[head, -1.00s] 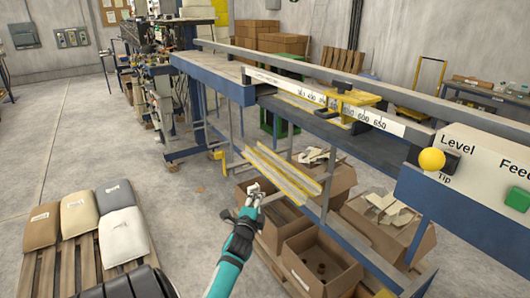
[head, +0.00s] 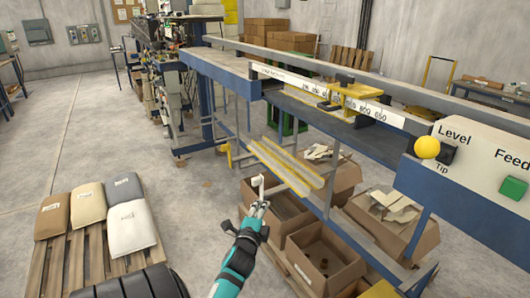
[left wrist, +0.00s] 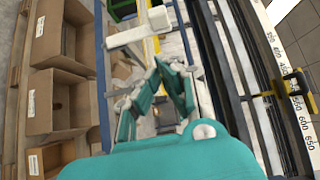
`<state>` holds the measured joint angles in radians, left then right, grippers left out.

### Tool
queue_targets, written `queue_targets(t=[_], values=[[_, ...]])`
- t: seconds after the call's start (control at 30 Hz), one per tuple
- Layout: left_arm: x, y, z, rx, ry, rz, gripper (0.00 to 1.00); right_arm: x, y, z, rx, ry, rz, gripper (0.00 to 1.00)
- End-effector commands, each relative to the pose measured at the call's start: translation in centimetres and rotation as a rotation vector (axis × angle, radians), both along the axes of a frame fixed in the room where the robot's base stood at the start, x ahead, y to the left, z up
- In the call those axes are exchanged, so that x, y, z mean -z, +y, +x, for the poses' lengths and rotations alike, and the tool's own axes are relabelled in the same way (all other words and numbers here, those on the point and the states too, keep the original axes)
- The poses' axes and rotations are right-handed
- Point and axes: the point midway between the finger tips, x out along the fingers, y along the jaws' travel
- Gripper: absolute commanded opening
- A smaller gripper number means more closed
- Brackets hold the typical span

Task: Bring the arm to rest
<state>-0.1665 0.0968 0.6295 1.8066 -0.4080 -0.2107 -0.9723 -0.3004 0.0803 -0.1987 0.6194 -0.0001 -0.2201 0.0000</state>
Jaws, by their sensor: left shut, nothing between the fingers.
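My left gripper (head: 261,203) is in front of the lower side of the blue machine frame, above the cardboard boxes and near the yellow sloped rails (head: 285,165). It is shut and holds nothing. In the left wrist view its teal fingers (left wrist: 160,78) point toward a white bar-like piece (left wrist: 138,32). The picture does not settle whether they touch it. My right gripper is in neither view.
The long blue machine (head: 225,75) carries a ruler scale, a yellow slide (head: 360,93) and a control panel (head: 475,165) with a yellow knob. Open cardboard boxes (head: 325,262) stand below. Sacks lie on a pallet (head: 65,262) at left. Floor between is clear.

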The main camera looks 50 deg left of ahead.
Motion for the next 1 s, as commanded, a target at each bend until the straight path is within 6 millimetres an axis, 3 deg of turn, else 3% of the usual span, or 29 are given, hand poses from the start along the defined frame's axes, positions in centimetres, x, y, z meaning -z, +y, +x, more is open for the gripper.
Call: queue_targets(t=[0.1,0.3,0.57,0.67,0.77,0.87,1.0], values=[[0.2,-1.4,-1.6,0.000,0.001,-0.002,0.00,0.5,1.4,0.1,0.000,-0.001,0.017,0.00],[0.1,-2.5,-2.9,0.000,0.000,-0.001,0.00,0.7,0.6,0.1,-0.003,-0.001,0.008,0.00],[0.0,-2.7,-3.1,0.000,-0.001,-0.002,0.00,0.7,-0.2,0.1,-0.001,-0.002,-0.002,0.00],[1.2,-3.0,-2.7,0.009,0.006,-0.031,0.00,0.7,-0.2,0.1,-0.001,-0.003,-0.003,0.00],[4.8,-4.2,-1.9,0.035,0.024,-0.120,0.00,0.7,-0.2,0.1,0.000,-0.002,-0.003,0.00],[10.8,-6.7,-1.1,0.069,0.060,-0.272,0.00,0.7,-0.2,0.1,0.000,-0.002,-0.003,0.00],[20.5,-11.7,-1.3,0.097,0.132,-0.519,0.00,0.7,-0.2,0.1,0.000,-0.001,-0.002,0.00]])
